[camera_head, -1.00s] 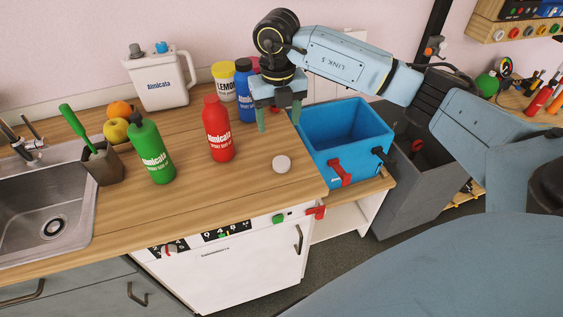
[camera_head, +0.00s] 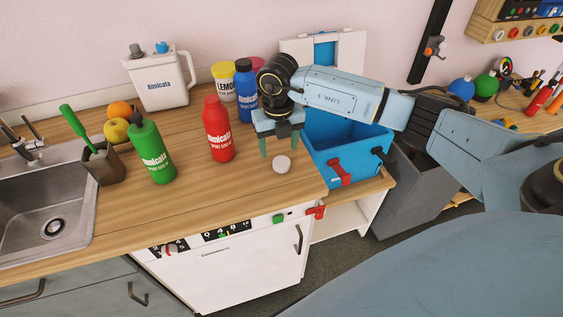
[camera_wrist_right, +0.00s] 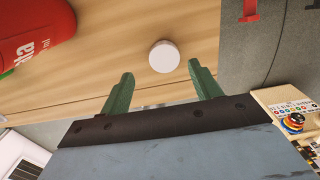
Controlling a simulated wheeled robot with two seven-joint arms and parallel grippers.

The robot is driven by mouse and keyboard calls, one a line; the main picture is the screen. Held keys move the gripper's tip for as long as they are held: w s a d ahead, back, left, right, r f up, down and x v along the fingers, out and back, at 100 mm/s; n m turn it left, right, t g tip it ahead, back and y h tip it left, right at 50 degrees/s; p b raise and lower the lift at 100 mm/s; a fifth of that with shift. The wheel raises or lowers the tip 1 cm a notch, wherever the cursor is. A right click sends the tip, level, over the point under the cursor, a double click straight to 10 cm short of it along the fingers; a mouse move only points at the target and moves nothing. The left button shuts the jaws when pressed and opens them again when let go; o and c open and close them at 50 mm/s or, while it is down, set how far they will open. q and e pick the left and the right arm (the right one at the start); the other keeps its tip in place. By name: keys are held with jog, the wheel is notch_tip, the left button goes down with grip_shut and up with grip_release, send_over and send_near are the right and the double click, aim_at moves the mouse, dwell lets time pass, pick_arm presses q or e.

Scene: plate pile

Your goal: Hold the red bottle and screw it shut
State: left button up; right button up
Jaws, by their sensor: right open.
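The red bottle (camera_head: 218,130) stands upright on the wooden counter; its upper end is red and narrow. A round white cap (camera_head: 282,164) lies alone on the counter to the right of the bottle. My right gripper (camera_head: 279,148) is open and empty, just above and behind the cap. In the right wrist view the cap (camera_wrist_right: 164,56) lies ahead of the gap between the two green fingers (camera_wrist_right: 160,88), touching neither. The red bottle (camera_wrist_right: 36,30) shows there at the top left. My left gripper is not in view.
A green bottle (camera_head: 151,150) stands left of the red one, a blue bottle (camera_head: 245,90) and a lemon tub (camera_head: 224,82) behind. A blue bin (camera_head: 345,135) stands right of the cap. The counter in front of the red bottle is clear.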

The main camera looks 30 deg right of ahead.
aim_at(281, 162)
jog(key=f, duration=0.5)
jog(key=shift+s+d+f+p, duration=0.1)
jog(key=shift+s+d+p, duration=0.1)
jog(key=shift+d+p, duration=0.1)
jog(key=c, duration=0.9)
